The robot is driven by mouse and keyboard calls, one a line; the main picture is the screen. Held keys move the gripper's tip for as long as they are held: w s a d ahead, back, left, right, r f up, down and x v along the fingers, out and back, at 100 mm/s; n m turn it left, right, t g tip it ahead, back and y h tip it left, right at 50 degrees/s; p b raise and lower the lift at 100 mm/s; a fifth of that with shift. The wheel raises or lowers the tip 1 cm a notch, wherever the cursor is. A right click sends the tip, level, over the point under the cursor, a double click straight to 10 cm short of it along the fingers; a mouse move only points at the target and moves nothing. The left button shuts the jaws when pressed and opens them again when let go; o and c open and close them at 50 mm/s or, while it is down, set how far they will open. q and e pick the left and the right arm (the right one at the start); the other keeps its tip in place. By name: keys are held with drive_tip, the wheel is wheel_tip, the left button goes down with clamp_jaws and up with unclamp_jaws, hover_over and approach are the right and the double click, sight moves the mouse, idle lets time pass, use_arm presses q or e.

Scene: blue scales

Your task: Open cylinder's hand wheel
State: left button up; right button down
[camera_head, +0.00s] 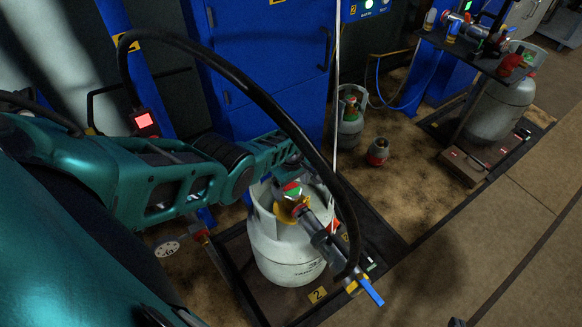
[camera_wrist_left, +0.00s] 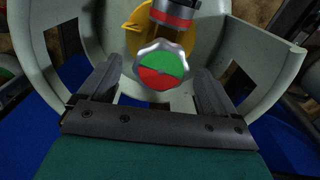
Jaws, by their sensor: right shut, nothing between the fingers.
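The grey gas cylinder (camera_head: 285,250) stands upright on a floor plate in the middle of the head view. Its hand wheel (camera_head: 291,190), red and green with a silvery rim, sits on top within the open collar. The hand wheel (camera_wrist_left: 163,66) faces the left wrist camera. My left gripper (camera_head: 284,165) is at the collar, behind the wheel. In the wrist view its two fingers (camera_wrist_left: 158,72) stand apart on either side of the wheel, with gaps visible; contact is not visible. Only a small dark tip of my right gripper (camera_head: 456,322) shows at the bottom edge.
A black hose (camera_head: 262,105) arches over my left arm to the cylinder's valve fitting (camera_head: 325,238). A blue cabinet (camera_head: 270,50) stands behind. Other cylinders (camera_head: 350,122) (camera_head: 500,108) stand further back. The floor at the lower right is clear.

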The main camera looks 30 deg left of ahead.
use_arm(q)
wheel_tip(320, 180, up, 9)
drive_tip(key=p, duration=0.8)
wheel_tip(320, 180, up, 4)
hover_over(291, 188)
drive_tip(key=shift+b, duration=0.3)
drive_tip(key=shift+s, duration=0.1)
